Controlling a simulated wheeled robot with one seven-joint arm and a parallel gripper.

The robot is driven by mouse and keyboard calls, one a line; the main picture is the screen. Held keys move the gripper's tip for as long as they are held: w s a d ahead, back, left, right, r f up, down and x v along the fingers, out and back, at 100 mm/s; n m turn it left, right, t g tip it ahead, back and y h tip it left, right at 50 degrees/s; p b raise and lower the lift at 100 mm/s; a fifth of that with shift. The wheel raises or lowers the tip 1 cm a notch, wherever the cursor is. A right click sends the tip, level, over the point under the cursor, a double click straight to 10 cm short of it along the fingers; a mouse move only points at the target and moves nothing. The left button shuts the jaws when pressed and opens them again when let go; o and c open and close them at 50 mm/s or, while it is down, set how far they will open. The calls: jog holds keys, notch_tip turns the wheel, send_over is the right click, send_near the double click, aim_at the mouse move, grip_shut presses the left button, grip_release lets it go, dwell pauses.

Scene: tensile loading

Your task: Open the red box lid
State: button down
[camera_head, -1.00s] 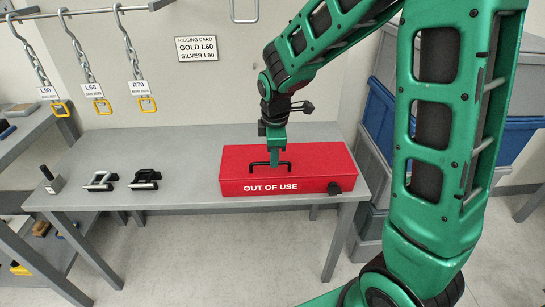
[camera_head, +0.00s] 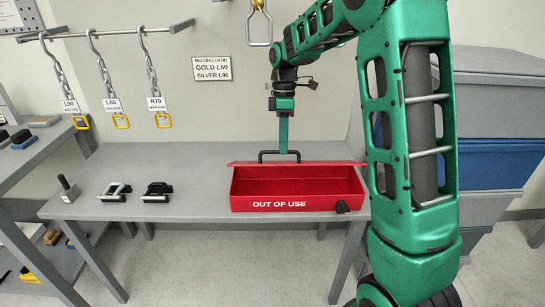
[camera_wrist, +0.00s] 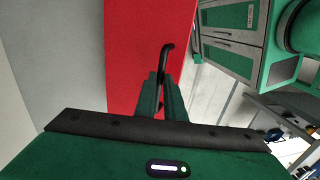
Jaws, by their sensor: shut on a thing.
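The red box (camera_head: 285,205), marked OUT OF USE, sits on the grey table. Its lid (camera_head: 240,163) is raised and stands up at the back, seen nearly edge-on in the head view, so the red inside shows. A black handle (camera_head: 265,156) is on the lid. My gripper (camera_head: 283,151) is shut on the handle above the box's rear. In the wrist view the fingers (camera_wrist: 162,98) close around the black handle (camera_wrist: 166,58), with the red lid (camera_wrist: 140,40) behind it.
Silver and black clamps (camera_head: 157,191) and a small dark upright tool (camera_head: 68,188) stand left of the box. Hooks with labelled chains (camera_head: 155,85) hang at the upper left. Grey and blue bins (camera_head: 490,160) stand at the right. Bare table (camera_head: 200,170) lies left of the box.

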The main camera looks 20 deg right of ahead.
jog(key=shift+w+d+r, duration=0.2)
jog(key=shift+w, duration=0.3)
jog(key=shift+w+d+r, duration=0.2)
jog(key=shift+w, duration=0.3)
jog(key=shift+w+d+r, duration=0.1)
jog(key=shift+w+d, duration=0.1)
jog(key=shift+w, duration=0.2)
jog(key=shift+w+d+r, duration=0.1)
jog(key=shift+w+d, duration=0.05)
jog(key=shift+w, duration=0.25)
jog(key=c, duration=1.8)
grip_release()
jog(key=shift+w+d+f, duration=0.1)
jog(key=shift+f, duration=0.05)
jog(key=shift+c, duration=0.2)
jog(key=shift+r, duration=0.2)
jog(key=shift+r, duration=0.15)
notch_tip(320, 180, up, 10)
jog(key=w, duration=0.2)
jog(key=shift+d, duration=0.2)
